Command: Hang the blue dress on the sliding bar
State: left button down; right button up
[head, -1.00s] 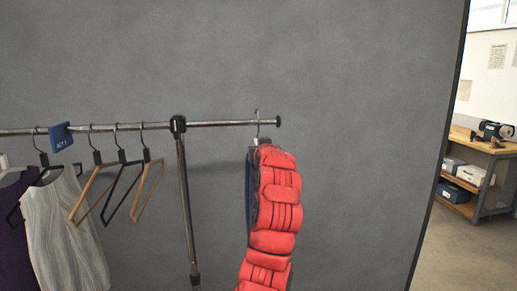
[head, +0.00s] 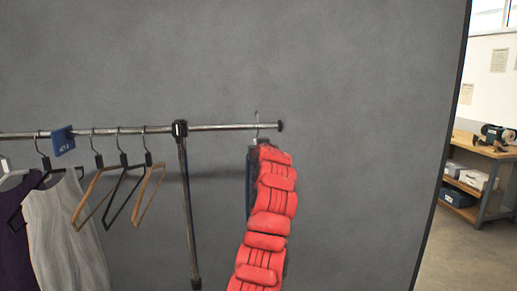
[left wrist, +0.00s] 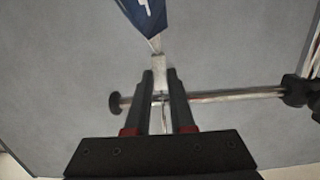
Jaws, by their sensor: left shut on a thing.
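The blue dress (head: 249,186) hangs mostly hidden behind my red padded left arm; a blue piece (left wrist: 148,14) shows in the left wrist view. My left gripper (left wrist: 159,80) is shut on the neck of its hanger, just under the bar. The hanger hook (head: 257,117) rises above the bar near its right end. I cannot tell whether the hook is over the bar or in front of it. The sliding bar (head: 222,127) reaches right from a post and ends in a dark cap; it also crosses the left wrist view (left wrist: 235,94). My right gripper is out of view.
Left of the post (head: 187,205) hang several empty hangers (head: 123,190), a blue tag (head: 62,141), a grey garment (head: 62,225) and a purple garment (head: 14,245). A grey backdrop (head: 360,120) stands behind. A workbench (head: 480,165) is far right.

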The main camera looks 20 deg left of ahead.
pick_arm(q)
jog(key=shift+w+a+r+p, duration=0.2)
jog(key=shift+w+a+p, duration=0.15)
jog(key=shift+w+a, duration=0.4)
jog(key=shift+w+f, duration=0.1)
jog(key=shift+w, duration=0.1)
jog(key=shift+w, duration=0.1)
jog(key=shift+f, duration=0.2)
jog(key=shift+f+b, duration=0.95)
jog(key=shift+f, duration=0.75)
jog(key=c, duration=0.7)
grip_release()
